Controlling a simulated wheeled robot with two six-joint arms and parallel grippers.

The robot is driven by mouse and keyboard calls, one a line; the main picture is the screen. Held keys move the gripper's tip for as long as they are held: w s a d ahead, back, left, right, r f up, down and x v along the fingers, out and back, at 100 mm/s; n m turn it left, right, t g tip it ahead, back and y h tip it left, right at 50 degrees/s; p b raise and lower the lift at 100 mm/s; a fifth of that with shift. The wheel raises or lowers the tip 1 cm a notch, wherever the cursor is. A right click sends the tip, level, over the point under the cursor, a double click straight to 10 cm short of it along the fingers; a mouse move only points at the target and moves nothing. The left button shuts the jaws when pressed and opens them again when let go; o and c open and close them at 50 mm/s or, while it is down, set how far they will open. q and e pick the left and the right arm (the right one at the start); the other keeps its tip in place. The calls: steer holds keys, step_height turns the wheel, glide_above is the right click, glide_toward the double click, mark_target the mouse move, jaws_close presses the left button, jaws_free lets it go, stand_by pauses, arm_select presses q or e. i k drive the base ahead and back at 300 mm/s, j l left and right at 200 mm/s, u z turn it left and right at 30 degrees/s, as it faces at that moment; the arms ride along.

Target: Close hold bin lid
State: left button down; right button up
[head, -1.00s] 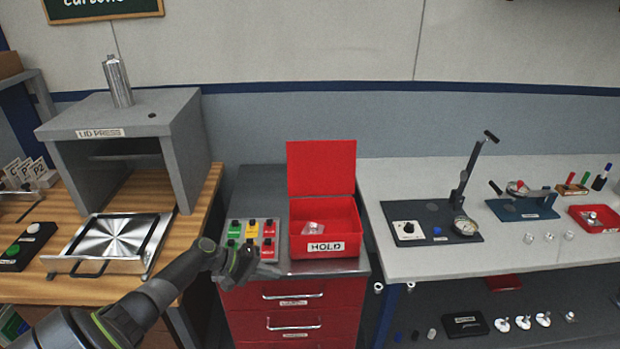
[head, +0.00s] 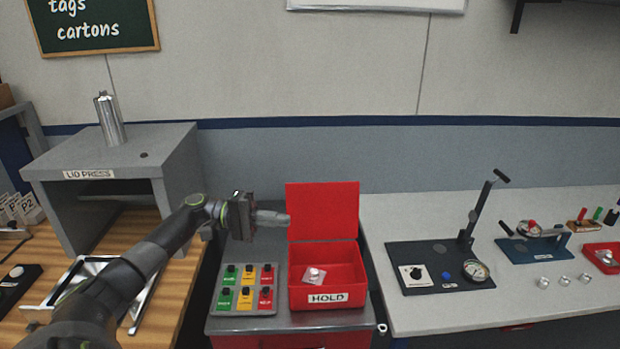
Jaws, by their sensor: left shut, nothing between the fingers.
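The red hold bin (head: 327,297) stands on the grey top of the cabinet, with a HOLD label on its front. Its red lid (head: 322,211) is open and stands upright at the back. A small clear packet with a whitish part (head: 314,275) lies inside. My left gripper (head: 288,219) is shut and empty. It is raised and points right, with its tip at the left edge of the lid in the picture; I cannot tell whether it touches. My right gripper is not in view.
A panel of coloured switches (head: 246,290) sits left of the bin. The grey LID PRESS (head: 120,173) stands on the wooden bench at left.

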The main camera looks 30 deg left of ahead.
mark_target(316, 211)
steer(key=i+j, duration=1)
steer(key=j, duration=0.15)
